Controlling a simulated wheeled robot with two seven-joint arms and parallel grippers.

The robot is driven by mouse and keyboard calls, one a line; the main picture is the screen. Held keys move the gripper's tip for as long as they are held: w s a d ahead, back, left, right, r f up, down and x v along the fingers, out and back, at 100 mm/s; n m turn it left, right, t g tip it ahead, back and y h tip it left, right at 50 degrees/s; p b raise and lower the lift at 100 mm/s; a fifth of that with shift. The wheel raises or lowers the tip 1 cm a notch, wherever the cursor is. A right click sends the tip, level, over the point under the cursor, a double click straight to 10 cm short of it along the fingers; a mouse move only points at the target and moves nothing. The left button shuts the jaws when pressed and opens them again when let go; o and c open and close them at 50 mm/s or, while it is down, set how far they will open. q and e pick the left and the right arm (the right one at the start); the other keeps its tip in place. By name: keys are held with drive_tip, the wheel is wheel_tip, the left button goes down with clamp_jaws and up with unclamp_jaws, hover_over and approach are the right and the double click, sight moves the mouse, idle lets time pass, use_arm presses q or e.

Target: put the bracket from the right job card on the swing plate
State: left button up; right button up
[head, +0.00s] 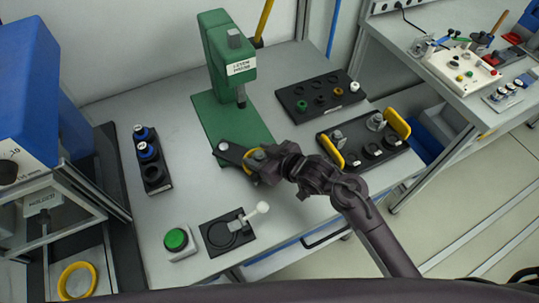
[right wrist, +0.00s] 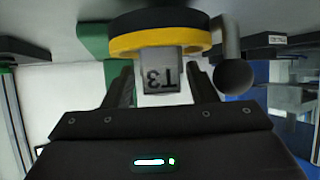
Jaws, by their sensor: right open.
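My right gripper (head: 258,165) reaches in from the lower right to the front edge of the green press's base. A dark plate with a round knob (head: 228,150) lies there, perhaps the swing plate. A part with a yellow ring (head: 248,154) sits at its right end, partly hidden by the gripper. The open fingers (right wrist: 160,90) stand on both sides of the block, with gaps. I cannot identify a job card or the bracket for certain. My left gripper is out of view.
The green press (head: 228,55) stands behind. Black trays hold blue-topped parts (head: 147,150), small rings (head: 300,104) and a yellow-handled set (head: 397,123). A green button (head: 176,240) and a small fixture with a white-ball lever (head: 262,207) stand in front.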

drive_tip(key=v, duration=1.2)
drive_tip(key=shift+s+r+b, duration=0.2)
drive_tip(key=shift+r+b, duration=0.15)
drive_tip(key=shift+r, duration=0.05)
drive_tip(key=shift+a, duration=0.1)
